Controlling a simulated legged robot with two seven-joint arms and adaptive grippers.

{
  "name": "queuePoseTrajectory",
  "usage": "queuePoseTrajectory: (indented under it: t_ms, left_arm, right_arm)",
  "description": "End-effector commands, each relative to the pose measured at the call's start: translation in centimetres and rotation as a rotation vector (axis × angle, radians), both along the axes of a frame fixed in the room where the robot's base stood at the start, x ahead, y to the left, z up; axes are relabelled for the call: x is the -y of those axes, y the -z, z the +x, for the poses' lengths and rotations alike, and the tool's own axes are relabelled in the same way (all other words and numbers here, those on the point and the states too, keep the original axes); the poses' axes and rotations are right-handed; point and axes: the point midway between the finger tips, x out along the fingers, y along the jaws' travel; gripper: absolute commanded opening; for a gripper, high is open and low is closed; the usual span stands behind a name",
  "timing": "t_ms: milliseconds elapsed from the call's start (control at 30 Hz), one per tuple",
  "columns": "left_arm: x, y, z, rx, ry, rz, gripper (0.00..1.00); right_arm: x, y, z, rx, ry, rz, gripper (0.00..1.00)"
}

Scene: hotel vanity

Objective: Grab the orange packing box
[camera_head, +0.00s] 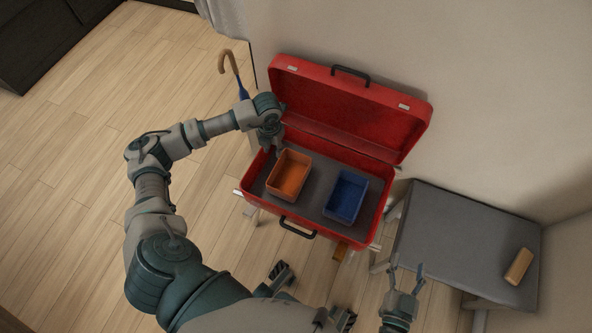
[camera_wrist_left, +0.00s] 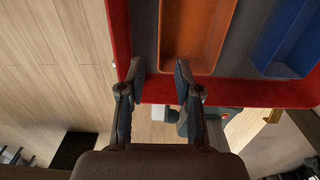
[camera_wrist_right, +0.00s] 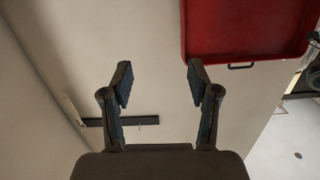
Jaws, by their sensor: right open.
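The orange packing box (camera_head: 289,176), open at the top, sits in the left half of the open red suitcase (camera_head: 260,205). It also shows at the top of the left wrist view (camera_wrist_left: 198,35). My left gripper (camera_head: 269,143) is over the suitcase's left side, by the box's upper left corner. In the left wrist view (camera_wrist_left: 157,78) its fingers are apart with nothing between them. My right gripper (camera_head: 405,278) is open and empty, in front of the grey-topped bench.
A blue box (camera_head: 346,197) sits to the right of the orange one. The suitcase's raised red lid (camera_head: 350,105) stands behind, against the wall. A grey bench (camera_head: 460,240) at right holds a tan block (camera_head: 518,266). A cane (camera_head: 230,70) stands behind my left arm.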

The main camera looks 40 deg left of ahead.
Motion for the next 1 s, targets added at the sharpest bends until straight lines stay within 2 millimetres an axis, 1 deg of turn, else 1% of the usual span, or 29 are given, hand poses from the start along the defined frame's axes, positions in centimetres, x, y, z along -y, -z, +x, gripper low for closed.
queuePoseTrajectory:
  t_ms: [33, 100, 300, 400, 500, 633, 700, 800, 1000]
  left_arm:
    - [0.0, 1.8, -0.1, -0.009, 0.001, -0.002, 0.33]
    - [0.0, 3.7, -0.1, -0.012, 0.000, -0.005, 0.33]
    - [0.2, 8.4, 0.0, -0.011, 0.002, -0.004, 0.33]
    - [0.3, 9.8, 0.0, -0.009, 0.003, -0.003, 0.33]
    - [0.4, 10.5, 0.1, -0.005, 0.003, -0.002, 0.33]
    - [0.3, 11.1, 0.2, -0.004, 0.003, -0.003, 0.33]
    - [0.2, 11.9, 0.2, -0.005, 0.003, -0.004, 0.33]
    - [0.2, 13.4, 0.4, -0.008, 0.004, -0.007, 0.33]
    - [0.2, 15.7, 0.5, -0.008, 0.003, -0.007, 0.33]
  right_arm:
    - [-0.2, -0.2, 0.2, 0.041, -0.001, 0.013, 0.60]
    - [-0.4, -1.1, 0.5, 0.117, -0.001, 0.036, 0.60]
    - [-0.6, -4.2, 0.3, 0.344, 0.000, 0.108, 0.60]
    - [-0.4, -5.5, -0.1, 0.433, 0.002, 0.137, 0.60]
    - [-0.2, -6.4, -0.5, 0.490, 0.003, 0.156, 0.60]
    - [-0.3, -7.0, -0.7, 0.530, 0.004, 0.168, 0.60]
    - [-0.4, -7.4, -1.0, 0.569, 0.005, 0.179, 0.60]
    - [-0.4, -8.2, -1.8, 0.659, 0.007, 0.207, 0.60]
    - [0.1, -9.9, -3.6, 0.827, 0.015, 0.263, 0.60]
